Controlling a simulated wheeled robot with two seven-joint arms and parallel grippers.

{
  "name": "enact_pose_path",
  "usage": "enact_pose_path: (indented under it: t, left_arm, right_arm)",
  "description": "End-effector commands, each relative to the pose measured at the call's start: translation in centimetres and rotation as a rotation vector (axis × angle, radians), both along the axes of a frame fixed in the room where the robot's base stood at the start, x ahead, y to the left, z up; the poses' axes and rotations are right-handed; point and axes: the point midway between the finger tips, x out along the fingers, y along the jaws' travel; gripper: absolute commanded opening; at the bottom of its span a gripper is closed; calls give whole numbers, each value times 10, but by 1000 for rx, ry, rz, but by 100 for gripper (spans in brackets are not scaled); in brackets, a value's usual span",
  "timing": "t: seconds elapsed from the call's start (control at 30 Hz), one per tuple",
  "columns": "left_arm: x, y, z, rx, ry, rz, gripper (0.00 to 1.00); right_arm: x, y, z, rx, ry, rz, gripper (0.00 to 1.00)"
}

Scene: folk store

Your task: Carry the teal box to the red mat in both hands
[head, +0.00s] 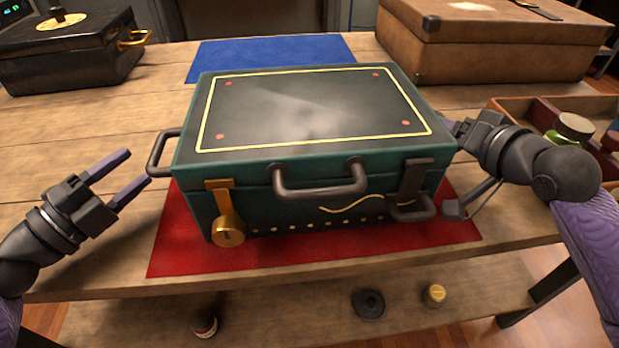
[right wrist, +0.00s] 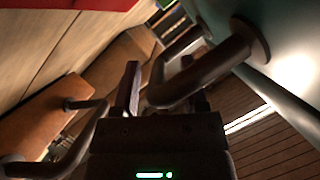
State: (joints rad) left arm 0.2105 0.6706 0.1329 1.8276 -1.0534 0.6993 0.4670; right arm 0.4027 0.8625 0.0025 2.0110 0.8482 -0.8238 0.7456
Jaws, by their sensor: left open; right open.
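The teal box (head: 310,185), a case with a dark lid and yellow trim, appears to rest on the red mat (head: 180,245), which shows around its front and sides. My left gripper (head: 137,170) is open and empty, left of the box's left side handle (head: 160,152), its fingers pointing toward it and apart from it. My right gripper (head: 462,132) is at the box's right side, its fingertips partly hidden there. In the right wrist view, its open fingers are at a dark handle (right wrist: 210,70) on the teal wall (right wrist: 250,25); contact cannot be told.
A blue mat (head: 270,52) lies behind the box. A black case (head: 70,58) is at the back left, a brown suitcase (head: 480,45) at the back right. A wooden tray with jars (head: 575,128) stands right of my right gripper. A lower shelf (head: 270,300) holds small items.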

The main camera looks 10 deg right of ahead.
Motion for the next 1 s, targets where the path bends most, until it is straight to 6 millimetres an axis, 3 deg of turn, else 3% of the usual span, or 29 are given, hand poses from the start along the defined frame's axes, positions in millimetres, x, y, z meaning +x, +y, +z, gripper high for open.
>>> enact_pose_path:
  t: [0.2,0.37,0.8,1.0]
  left_arm:
    - [-37,35,-7,1,4,0,56]
    - [-48,44,-8,1,0,0,56]
    - [-48,45,-8,1,-1,0,56]
    - [-48,45,-8,1,-1,0,56]
  right_arm:
    - [0,0,0,0,0,0,56]
    - [-3,-1,0,0,2,-1,56]
    - [-88,-23,29,0,3,1,56]
    - [-108,-28,37,1,0,0,56]
